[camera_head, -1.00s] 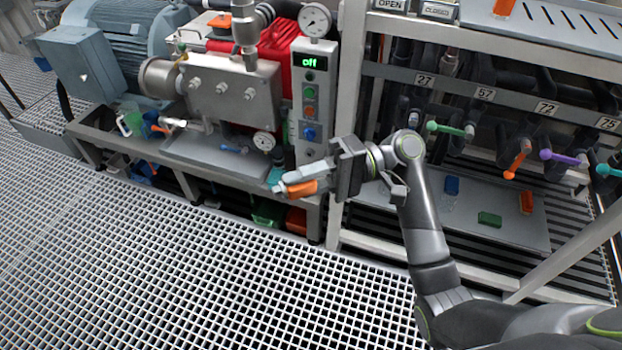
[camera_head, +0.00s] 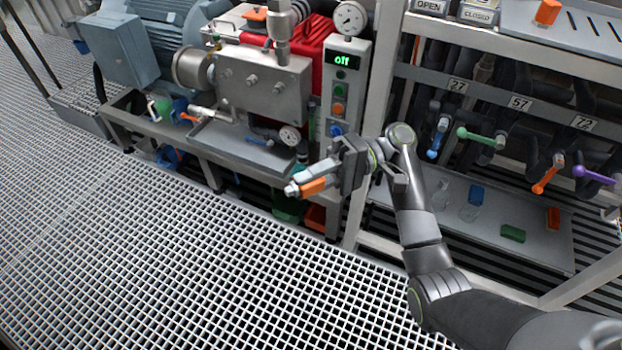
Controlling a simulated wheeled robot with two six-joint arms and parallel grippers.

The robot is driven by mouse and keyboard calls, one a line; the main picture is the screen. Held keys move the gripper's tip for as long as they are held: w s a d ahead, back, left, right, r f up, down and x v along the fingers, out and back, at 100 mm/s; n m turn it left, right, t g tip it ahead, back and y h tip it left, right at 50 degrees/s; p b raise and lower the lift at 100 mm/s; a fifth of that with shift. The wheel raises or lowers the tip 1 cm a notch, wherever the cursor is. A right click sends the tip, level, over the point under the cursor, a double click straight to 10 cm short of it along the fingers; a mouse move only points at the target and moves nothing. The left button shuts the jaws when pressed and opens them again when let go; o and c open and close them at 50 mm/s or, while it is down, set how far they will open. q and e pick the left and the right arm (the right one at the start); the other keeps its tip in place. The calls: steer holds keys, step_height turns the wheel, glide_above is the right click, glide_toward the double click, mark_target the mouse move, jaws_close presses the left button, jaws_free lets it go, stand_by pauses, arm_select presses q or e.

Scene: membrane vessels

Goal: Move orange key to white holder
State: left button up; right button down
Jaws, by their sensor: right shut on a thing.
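My right gripper (camera_head: 293,189) is held out over the grating walkway, in front of the machine bench. It is shut on an orange piece (camera_head: 314,187), which looks like the orange key; the fingers hide part of it. A pale slotted panel (camera_head: 590,38) at the top right may be the white holder. Another orange piece (camera_head: 547,12) stands on this panel. My left gripper is not in view.
A control box (camera_head: 343,90) reading "off" stands behind my right gripper. Valves with coloured handles (camera_head: 480,138) line the rack at right. A lower shelf (camera_head: 470,225) holds small coloured blocks. The grating floor (camera_head: 180,270) is clear.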

steer(key=s+d+r+m+t+y, duration=0.1)
steer(key=s+d+r+m+t, duration=0.5)
steer(key=d+r+m+t, duration=0.2)
step_height(320, 180, up, 2)
steer(key=t, duration=0.4)
steer(key=shift+d+y, duration=0.2)
steer(key=shift+y, duration=0.1)
steer(key=shift+f, duration=0.1)
